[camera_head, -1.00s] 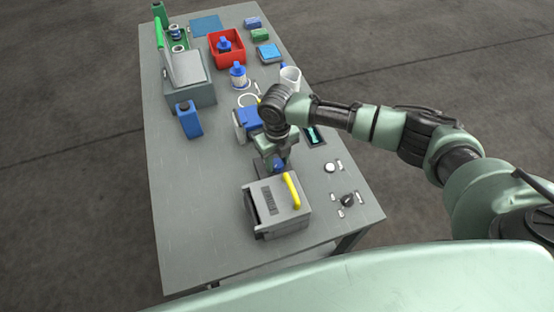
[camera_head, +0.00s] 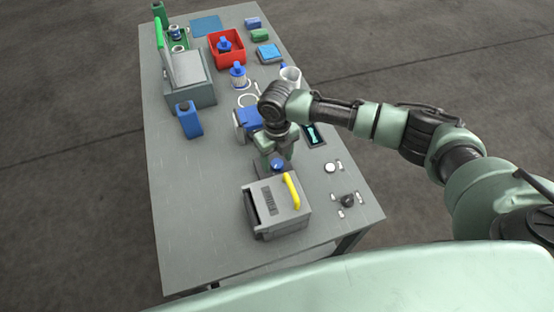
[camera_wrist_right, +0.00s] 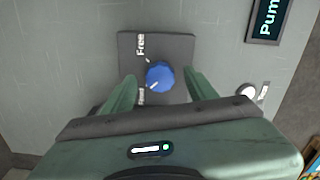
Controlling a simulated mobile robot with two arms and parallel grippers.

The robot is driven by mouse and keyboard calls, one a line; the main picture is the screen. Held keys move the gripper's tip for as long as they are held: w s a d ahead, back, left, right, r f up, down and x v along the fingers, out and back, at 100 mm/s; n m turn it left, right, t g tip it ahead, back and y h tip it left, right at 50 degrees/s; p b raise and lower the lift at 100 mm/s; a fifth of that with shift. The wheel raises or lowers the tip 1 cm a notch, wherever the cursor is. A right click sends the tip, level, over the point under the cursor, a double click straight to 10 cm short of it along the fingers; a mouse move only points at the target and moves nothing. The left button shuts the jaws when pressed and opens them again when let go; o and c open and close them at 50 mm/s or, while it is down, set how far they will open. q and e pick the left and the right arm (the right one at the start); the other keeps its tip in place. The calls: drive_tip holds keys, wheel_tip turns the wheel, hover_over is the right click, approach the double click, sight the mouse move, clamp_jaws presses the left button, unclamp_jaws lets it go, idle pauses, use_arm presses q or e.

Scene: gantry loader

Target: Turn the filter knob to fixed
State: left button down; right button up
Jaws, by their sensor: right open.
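The blue filter knob (camera_head: 277,166) sits behind the grey box with the yellow handle. In the right wrist view the knob (camera_wrist_right: 160,76) is on a dark plate (camera_wrist_right: 180,45). A label "Free" (camera_wrist_right: 141,44) is above left of it. A second label (camera_wrist_right: 141,97), partly hidden by a finger, is below left. The knob's white mark points down left, toward the second label. My right gripper (camera_head: 276,155) is open, shown also in the wrist view (camera_wrist_right: 160,80), with a finger on each side of the knob and gaps visible. My left gripper is out of view.
The grey box (camera_head: 275,210) with a yellow handle stands close in front of the knob. A white button (camera_head: 330,167) and a black knob (camera_head: 347,200) are to the right. A dark display (camera_head: 314,134) and a blue-and-white item (camera_head: 247,120) are behind. The table's left front is clear.

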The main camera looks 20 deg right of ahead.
sight(277, 163)
wheel_tip(277, 163, up, 7)
drive_tip(key=shift+f+b, duration=0.1)
drive_tip(key=shift+b, duration=0.3)
